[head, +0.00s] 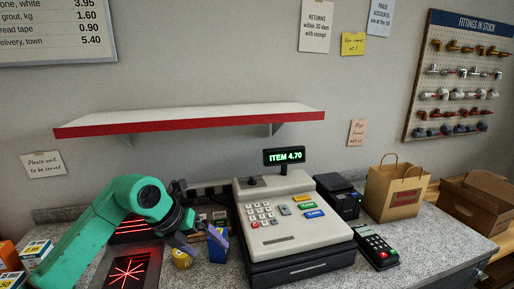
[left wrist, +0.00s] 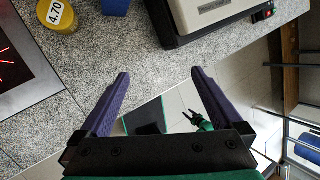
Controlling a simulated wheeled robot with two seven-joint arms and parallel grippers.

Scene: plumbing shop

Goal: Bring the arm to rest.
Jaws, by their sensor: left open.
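My left arm (head: 100,225) is green and reaches in from the left, bent over the counter. My left gripper (head: 203,240) has purple fingers and hangs in front of the till's left side. In the left wrist view my left gripper (left wrist: 160,76) is open, with nothing between its fingers and the counter edge and floor beyond. A yellow round item (head: 182,259) with a 4.70 label (left wrist: 56,13) and a blue item (head: 218,246) stand close by on the counter. A small green and dark gripper (left wrist: 190,118), likely my right one, shows far below; its jaw state is unclear.
The grey till (head: 285,210) with a green-lit display (head: 284,156) stands right of the gripper. A red-lit scanner plate (head: 128,268) lies under the arm. A card terminal (head: 376,250), paper bag (head: 397,190) and cardboard box (head: 478,203) are further right. A red-edged shelf (head: 190,122) hangs above.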

